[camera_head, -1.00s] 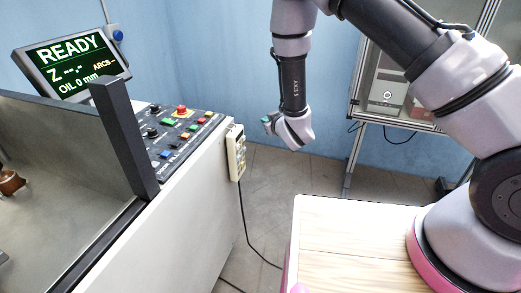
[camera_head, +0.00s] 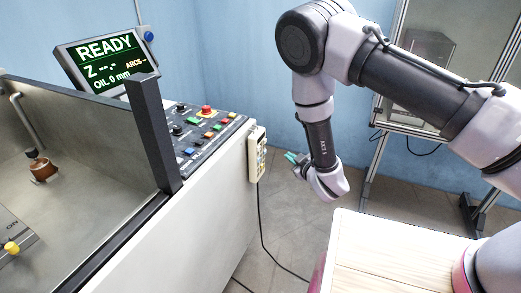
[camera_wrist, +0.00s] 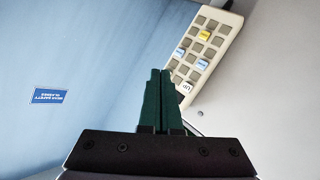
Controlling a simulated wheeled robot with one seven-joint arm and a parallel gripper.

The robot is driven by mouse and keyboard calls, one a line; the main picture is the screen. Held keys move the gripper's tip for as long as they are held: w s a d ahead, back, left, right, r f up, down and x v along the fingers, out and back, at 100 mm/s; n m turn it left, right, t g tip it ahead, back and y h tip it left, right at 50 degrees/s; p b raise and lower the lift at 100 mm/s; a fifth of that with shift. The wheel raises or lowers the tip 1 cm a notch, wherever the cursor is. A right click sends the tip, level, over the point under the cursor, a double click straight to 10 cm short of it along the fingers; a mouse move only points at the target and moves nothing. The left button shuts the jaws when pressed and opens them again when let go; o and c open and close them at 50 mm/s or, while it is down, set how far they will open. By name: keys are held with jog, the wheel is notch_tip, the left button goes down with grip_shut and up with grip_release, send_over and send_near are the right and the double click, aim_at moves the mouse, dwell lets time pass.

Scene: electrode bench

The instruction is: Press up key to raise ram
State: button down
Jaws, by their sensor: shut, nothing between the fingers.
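A beige handheld key box (camera_head: 257,153) hangs on the right side of the machine's light cabinet. In the wrist view the key box (camera_wrist: 218,47) shows several plain keys, one yellow key and some blue ones. A white key with lettering that reads like UP (camera_wrist: 186,88) sits at its near end. My gripper (camera_head: 290,156) is right of the key box, with a gap between. In the wrist view its dark green fingers (camera_wrist: 160,72) are together and empty, with their tips just left of the UP key; contact does not show. The ram cannot be made out.
A control panel (camera_head: 197,132) with coloured buttons, including a red knob, tops the cabinet. A screen (camera_head: 104,62) reads READY. A dark upright post (camera_head: 155,135) stands at the tank's edge. A wooden-topped surface (camera_head: 385,255) lies below my arm. The key box's black cable hangs to the floor.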

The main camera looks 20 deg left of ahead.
aim_at(259, 148)
jog(key=a, duration=0.8)
jog(key=shift+w, duration=0.35)
jog(key=shift+a, duration=0.15)
dwell(1.5)
jog(key=shift+a, duration=0.3)
